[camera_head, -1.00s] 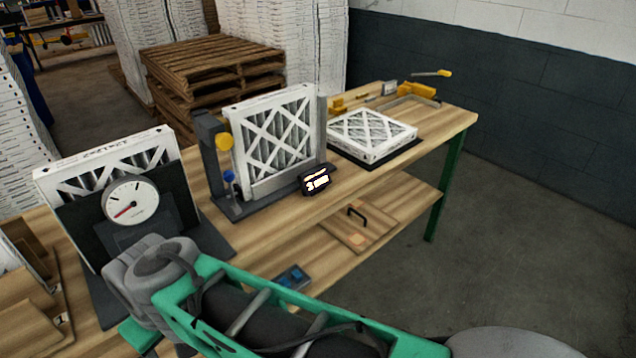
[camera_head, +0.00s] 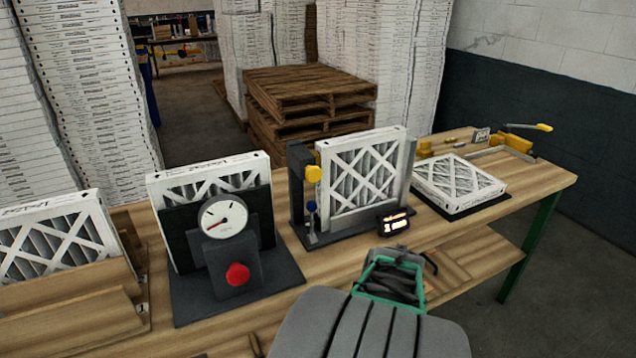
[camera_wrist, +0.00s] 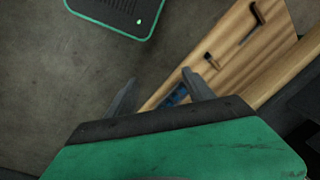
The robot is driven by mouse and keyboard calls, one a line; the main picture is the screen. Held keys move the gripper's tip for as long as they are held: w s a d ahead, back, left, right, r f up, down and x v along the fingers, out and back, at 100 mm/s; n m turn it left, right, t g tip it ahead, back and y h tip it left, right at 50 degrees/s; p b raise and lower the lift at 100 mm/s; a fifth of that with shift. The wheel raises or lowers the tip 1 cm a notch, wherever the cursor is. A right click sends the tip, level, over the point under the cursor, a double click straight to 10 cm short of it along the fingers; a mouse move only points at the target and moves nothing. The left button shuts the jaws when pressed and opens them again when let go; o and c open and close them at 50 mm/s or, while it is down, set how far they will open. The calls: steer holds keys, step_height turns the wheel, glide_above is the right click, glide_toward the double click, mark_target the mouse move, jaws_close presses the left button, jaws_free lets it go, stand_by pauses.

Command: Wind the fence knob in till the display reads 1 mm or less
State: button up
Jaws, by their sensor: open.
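The fence fixture (camera_head: 296,190) stands mid-bench with a boxed filter (camera_head: 362,172) upright in it. A yellow knob (camera_head: 313,174) is on its dark post, with a small blue knob (camera_head: 311,206) below; the frames do not settle which is the fence knob. A small lit display (camera_head: 394,222) sits at the fixture's front right corner; its digit is too small to read surely. My gripper (camera_wrist: 160,95) is open and empty in the wrist view, pointing down past the bench edge towards the floor. It is apart from both knobs; its fingers are hidden in the head view.
Left of the fixture stands a dial gauge stand (camera_head: 228,216) with a red knob (camera_head: 237,274). A flat filter (camera_head: 459,178) and yellow clamp (camera_head: 518,141) lie to the right. A lower shelf (camera_wrist: 225,60) holds a handled board. Stacked pallets (camera_head: 305,95) stand behind.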

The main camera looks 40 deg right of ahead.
steer(key=w+d+t, duration=0.3)
steer(key=w+d, duration=0.1)
steer(key=n+t+h, duration=0.6)
steer(key=n+t, duration=0.1)
steer(key=t, duration=0.6)
glide_toward(315, 177)
steer(key=w, duration=0.2)
steer(key=p+x, duration=0.1)
steer(key=x, duration=0.1)
steer(key=p+x, duration=0.1)
steer(key=x, duration=0.2)
steer(key=p+x, duration=0.1)
steer(key=x, duration=0.1)
steer(key=shift+w+d, duration=0.2)
steer(key=shift+d, duration=0.25)
steer(key=shift+c, duration=0.2)
jaws_close()
